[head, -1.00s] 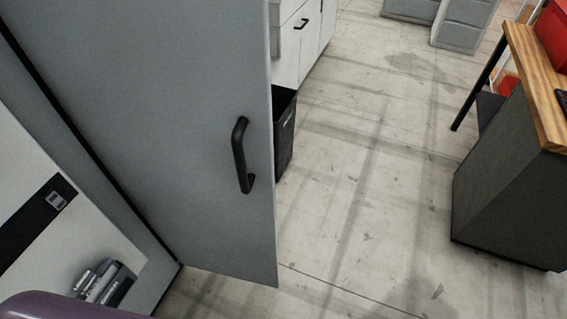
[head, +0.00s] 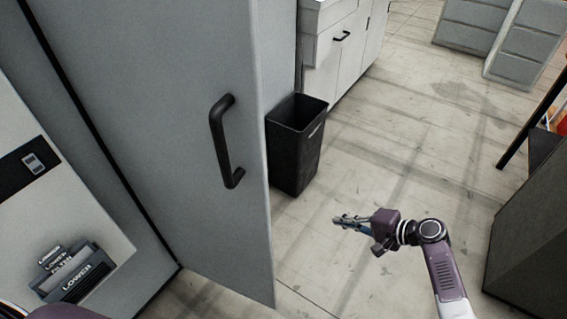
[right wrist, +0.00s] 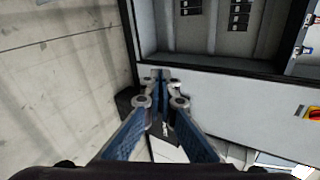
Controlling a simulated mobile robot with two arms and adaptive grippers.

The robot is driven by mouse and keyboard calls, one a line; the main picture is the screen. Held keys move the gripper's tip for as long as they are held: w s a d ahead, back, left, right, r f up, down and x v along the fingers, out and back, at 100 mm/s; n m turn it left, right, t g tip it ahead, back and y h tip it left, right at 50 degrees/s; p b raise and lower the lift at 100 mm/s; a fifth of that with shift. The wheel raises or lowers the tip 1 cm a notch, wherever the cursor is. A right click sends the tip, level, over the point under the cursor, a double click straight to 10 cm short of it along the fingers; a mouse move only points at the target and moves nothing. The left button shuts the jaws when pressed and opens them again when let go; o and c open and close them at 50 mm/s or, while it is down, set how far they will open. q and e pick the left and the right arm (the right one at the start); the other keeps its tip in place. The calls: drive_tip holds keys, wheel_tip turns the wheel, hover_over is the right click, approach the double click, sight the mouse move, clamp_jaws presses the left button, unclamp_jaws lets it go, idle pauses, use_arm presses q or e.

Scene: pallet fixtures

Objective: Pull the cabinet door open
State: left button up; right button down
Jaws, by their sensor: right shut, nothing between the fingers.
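The cabinet door (head: 165,120) is a tall grey panel filling the left-centre of the head view. Its black bar handle (head: 226,140) is near the door's right edge, with nothing touching it. How far the door stands open is hard to tell. My right gripper (head: 340,221) is to the right of the door and lower than the handle in the picture, apart from both. It is shut and empty; its fingers also show converging in the right wrist view (right wrist: 160,85). My left gripper is out of view.
A black bin (head: 295,150) stands beyond the door's right edge, by white drawers (head: 335,50). A dark grey cabinet (head: 530,230) is at the right. Open floor lies between. The right wrist view shows a grey recessed enclosure (right wrist: 210,45) and a red-yellow switch (right wrist: 311,111).

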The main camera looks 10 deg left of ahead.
drive_tip(key=s+a+r+n+g+y+b, duration=0.1)
drive_tip(key=a+r+n+g+y, duration=0.1)
drive_tip(key=r, duration=0.9)
drive_tip(key=s+a+r+n+g+y+b, duration=0.1)
drive_tip(key=s+a+r+n+g+y, duration=0.15)
drive_tip(key=r, duration=0.75)
drive_tip(key=s+a+r+n+g+y+b, duration=0.1)
drive_tip(key=r+n+y, duration=0.15)
drive_tip(key=r, duration=0.85)
use_arm(q)
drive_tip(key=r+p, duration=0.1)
drive_tip(key=p, duration=0.4)
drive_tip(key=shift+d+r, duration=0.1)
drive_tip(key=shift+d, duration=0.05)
use_arm(e)
drive_tip(key=s+a, duration=0.4)
drive_tip(key=a, duration=0.7)
drive_tip(key=shift+s, duration=0.2)
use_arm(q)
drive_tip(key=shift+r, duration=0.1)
